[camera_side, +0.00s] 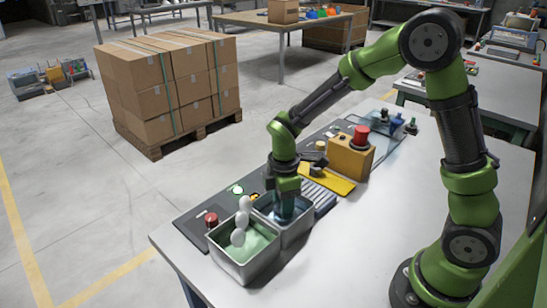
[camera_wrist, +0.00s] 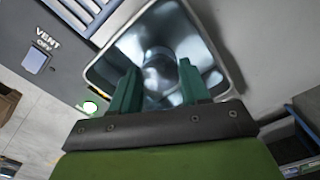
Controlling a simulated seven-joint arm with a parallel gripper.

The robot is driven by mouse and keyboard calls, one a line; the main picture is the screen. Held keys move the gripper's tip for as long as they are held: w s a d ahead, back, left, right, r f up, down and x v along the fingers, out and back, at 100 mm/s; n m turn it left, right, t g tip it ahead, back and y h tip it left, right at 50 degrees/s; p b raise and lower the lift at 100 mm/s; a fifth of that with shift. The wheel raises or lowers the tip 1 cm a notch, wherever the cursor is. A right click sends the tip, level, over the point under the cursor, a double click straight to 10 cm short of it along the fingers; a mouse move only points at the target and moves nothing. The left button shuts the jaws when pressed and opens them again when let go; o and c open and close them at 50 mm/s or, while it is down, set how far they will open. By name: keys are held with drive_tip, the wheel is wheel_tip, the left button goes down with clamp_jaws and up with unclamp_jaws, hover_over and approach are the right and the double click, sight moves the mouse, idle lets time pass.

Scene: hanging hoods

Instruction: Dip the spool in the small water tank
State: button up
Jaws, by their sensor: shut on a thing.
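My gripper (camera_side: 285,206) points down into the rear metal tank (camera_side: 300,233) in the side view, its fingertips below the rim. In the wrist view my gripper (camera_wrist: 158,72) has its two green fingers apart over the shiny tank (camera_wrist: 222,62). A rounded grey shape between the fingers, seemingly the spool (camera_wrist: 159,70), is held there; reflections blur its outline. The spool is hidden by the tank and fingers in the side view. I cannot tell the water level or whether the spool touches the bottom.
A second metal tank (camera_side: 247,273) with pale green contents adjoins in front, with white rounded lumps (camera_side: 239,222) rising from it. A red button (camera_side: 211,220), a yellow box (camera_side: 350,160) and a slatted vent (camera_side: 318,196) flank the tanks. The table's right part (camera_side: 385,215) is clear.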

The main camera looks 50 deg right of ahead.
drive_tip(key=shift+r, duration=0.1)
drive_tip(key=shift+r, duration=4.15)
